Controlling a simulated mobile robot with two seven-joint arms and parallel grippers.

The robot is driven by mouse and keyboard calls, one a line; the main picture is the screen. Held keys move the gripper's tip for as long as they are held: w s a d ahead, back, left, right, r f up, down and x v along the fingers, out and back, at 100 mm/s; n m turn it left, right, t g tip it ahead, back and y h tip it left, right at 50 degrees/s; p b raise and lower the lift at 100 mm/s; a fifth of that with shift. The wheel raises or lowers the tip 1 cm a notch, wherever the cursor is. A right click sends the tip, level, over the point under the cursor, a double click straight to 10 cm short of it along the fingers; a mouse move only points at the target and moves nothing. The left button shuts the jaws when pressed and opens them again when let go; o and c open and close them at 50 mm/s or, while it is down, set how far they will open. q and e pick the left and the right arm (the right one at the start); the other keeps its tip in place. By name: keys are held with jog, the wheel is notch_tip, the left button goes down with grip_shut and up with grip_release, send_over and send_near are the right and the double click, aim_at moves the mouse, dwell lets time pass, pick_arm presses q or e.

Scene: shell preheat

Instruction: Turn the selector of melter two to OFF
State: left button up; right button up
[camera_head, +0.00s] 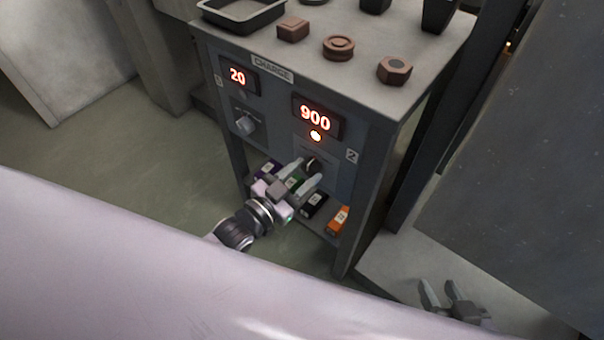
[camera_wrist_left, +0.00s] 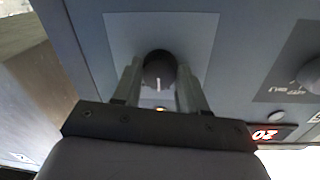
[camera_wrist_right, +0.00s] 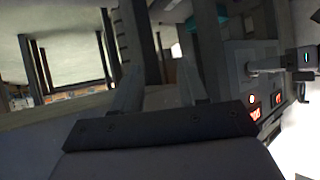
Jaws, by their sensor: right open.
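The melter two selector is a dark round knob (camera_head: 313,165) on the panel beneath the red 900 display (camera_head: 316,117). It also shows in the left wrist view as a dark knob (camera_wrist_left: 158,68). My left gripper (camera_head: 305,172) is at this knob, its fingers open on either side of it. In the left wrist view the fingers (camera_wrist_left: 158,78) flank the knob with narrow gaps. The selector's markings are not legible. My right gripper (camera_head: 450,292) is open and empty at the lower right, away from the panel.
A melter one selector (camera_head: 245,123) sits left, under a red 20 display (camera_head: 238,76). A tray (camera_head: 240,14) and several brown pieces (camera_head: 339,46) lie on top. Coloured boxes (camera_head: 338,219) stand on the lower shelf.

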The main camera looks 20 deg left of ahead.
pick_arm(q)
jog(key=c, duration=0.3)
jog(key=shift+n+p, duration=0.4)
jog(key=shift+n, duration=1.5)
jog(key=n, duration=0.5)
jog(key=shift+d+f+t, duration=0.1)
jog(key=shift+t, duration=0.3)
pick_arm(e)
jog(key=shift+s+d+f, duration=0.2)
jog(key=shift+d, duration=0.3)
pick_arm(q)
jog(key=shift+n, duration=0.3)
jog(key=o, duration=1)
